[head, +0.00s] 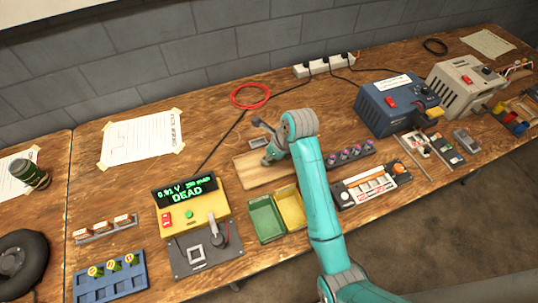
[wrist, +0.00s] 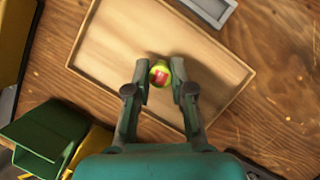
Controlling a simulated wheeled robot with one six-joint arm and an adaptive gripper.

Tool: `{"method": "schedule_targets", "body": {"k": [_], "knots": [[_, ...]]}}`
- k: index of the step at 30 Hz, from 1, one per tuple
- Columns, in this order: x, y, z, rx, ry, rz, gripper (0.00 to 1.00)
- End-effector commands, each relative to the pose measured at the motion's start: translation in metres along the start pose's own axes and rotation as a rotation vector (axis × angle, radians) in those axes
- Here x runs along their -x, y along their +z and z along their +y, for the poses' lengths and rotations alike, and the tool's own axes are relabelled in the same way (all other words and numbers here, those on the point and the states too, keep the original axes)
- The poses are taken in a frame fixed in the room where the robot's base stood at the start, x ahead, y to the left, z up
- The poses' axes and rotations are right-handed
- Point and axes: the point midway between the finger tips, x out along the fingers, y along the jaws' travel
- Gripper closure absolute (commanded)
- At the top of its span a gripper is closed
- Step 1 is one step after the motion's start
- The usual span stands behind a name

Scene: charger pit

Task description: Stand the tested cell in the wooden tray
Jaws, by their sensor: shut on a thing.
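The tested cell (wrist: 160,73) shows end-on in the wrist view, with a yellow-green rim and a red and pale top. My gripper (wrist: 160,76) is shut on it, a fingertip on each side, over the wooden tray (wrist: 112,35). I cannot tell whether the cell touches the tray floor. In the head view my gripper (head: 267,160) is over the wooden tray (head: 244,175), and the cell is hidden or too small to make out. No other cell shows in the tray. The tester (head: 192,207) reads 0.91 V and DEAD.
A green bin (head: 264,218) and a yellow bin (head: 291,207) stand close in front of the tray. A blue rack (head: 110,284) at front left holds several cells. A small grey frame (wrist: 210,8) lies just beyond the tray. A red cable loop (head: 250,96) lies behind.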

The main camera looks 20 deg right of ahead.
Motion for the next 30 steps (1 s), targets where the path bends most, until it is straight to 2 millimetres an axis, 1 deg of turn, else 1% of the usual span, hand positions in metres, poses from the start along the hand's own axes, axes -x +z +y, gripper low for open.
{"method": "schedule_targets", "body": {"k": [30], "knots": [[-0.0056, -0.0023, 0.0000, 0.000, 0.000, 0.000, 1.00]]}}
